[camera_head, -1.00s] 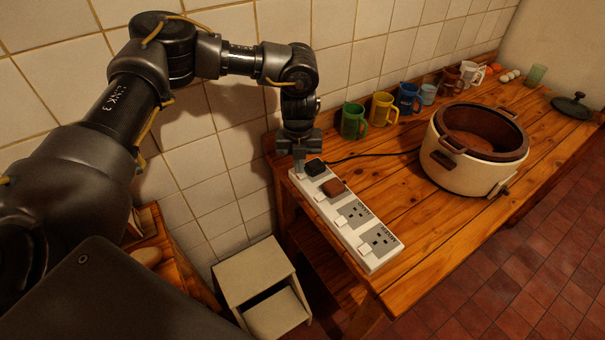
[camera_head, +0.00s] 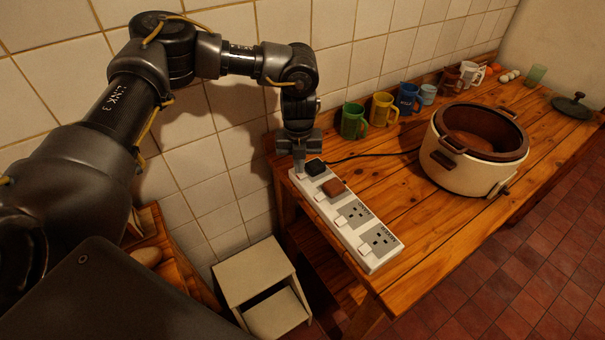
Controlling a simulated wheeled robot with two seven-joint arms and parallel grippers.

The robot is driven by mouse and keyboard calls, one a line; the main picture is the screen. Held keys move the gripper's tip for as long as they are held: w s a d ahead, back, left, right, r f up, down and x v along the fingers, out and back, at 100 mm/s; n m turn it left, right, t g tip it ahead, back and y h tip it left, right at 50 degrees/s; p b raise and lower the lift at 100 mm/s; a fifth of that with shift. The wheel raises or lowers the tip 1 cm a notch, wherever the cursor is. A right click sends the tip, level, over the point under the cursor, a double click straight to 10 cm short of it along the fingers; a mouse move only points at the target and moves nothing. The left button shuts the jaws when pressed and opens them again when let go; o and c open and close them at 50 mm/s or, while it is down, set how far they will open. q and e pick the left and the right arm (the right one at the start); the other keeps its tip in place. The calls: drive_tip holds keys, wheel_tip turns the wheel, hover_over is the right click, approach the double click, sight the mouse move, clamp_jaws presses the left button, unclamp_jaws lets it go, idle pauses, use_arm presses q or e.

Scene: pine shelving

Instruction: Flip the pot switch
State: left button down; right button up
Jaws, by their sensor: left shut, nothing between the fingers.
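A white power strip (camera_head: 367,256) lies along the near left edge of the wooden table. A black plug (camera_head: 315,167) sits in its far socket, and a brown plug (camera_head: 333,187) sits in the one beside it. Small white switches run along its left side. A cream pot (camera_head: 462,173) with a brown inner bowl stands open on the table, and a black cable runs toward it from the plugs. My left gripper (camera_head: 299,172) points down, shut and empty, at the strip's far end by the black plug. It hides the switch there; I cannot tell whether it touches. My right gripper is out of view.
Several mugs, a green one (camera_head: 354,121) nearest, line the tiled wall behind the strip. A dark lid (camera_head: 573,105) lies at the table's far right. A pale stool-like box (camera_head: 252,272) stands on the floor left of the table. The table between strip and pot is clear.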

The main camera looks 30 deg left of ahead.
sight(299, 176)
use_arm(q)
drive_tip(key=shift+f+b, duration=0.6)
drive_tip(key=shift+f, duration=0.4)
idle(0.6)
drive_tip(key=shift+r, duration=0.15)
drive_tip(key=shift+r+p, duration=0.55)
drive_tip(key=shift+p, duration=0.15)
wheel_tip(299, 176, up, 6)
drive_tip(key=p, duration=0.4)
drive_tip(key=shift+f, duration=0.1)
drive_tip(key=shift+f, duration=0.1)
